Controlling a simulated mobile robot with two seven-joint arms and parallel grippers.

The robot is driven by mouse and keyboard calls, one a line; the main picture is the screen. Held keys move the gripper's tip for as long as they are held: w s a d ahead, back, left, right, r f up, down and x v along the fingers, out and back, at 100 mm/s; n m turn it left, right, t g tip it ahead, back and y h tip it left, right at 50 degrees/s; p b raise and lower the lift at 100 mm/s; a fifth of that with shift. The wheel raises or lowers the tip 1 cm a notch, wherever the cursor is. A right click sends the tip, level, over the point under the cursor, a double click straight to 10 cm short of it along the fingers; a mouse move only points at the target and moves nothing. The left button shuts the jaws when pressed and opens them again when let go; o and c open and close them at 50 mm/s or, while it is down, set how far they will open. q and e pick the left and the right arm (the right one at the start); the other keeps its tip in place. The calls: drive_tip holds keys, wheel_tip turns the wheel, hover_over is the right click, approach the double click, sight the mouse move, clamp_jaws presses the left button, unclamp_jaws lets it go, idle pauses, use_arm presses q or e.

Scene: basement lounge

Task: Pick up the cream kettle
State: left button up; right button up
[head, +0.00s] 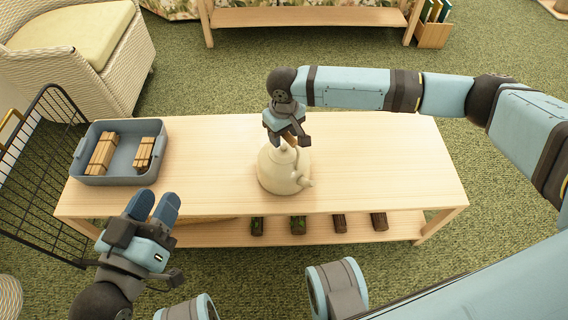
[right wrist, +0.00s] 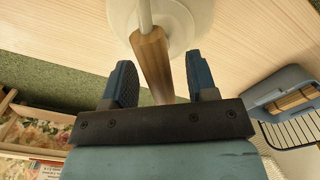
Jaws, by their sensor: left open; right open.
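The cream kettle (head: 281,172) stands upright near the middle of the light wooden table (head: 400,165), its spout pointing to the lower right. My right gripper (head: 287,140) is above the kettle's top in the head view. In the right wrist view my right gripper (right wrist: 161,85) is open, with the kettle's wooden handle (right wrist: 153,62) between its two fingers; whether they touch it is unclear. The kettle's pale body (right wrist: 190,22) shows beyond the fingers. My left gripper (head: 155,207) is open and empty, in front of the table's left part.
A blue-grey tray (head: 122,181) with wooden blocks (head: 103,153) sits on the table's left end. A black wire rack (head: 35,170) stands left of it. Several dark blocks (head: 298,224) lie on the lower shelf. The table's right half is clear.

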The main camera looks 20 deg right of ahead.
drive_tip(key=shift+f+p, duration=0.2)
drive_tip(key=shift+p, duration=0.3)
idle(0.4)
clamp_jaws()
drive_tip(key=shift+r, duration=0.15)
idle(1.1)
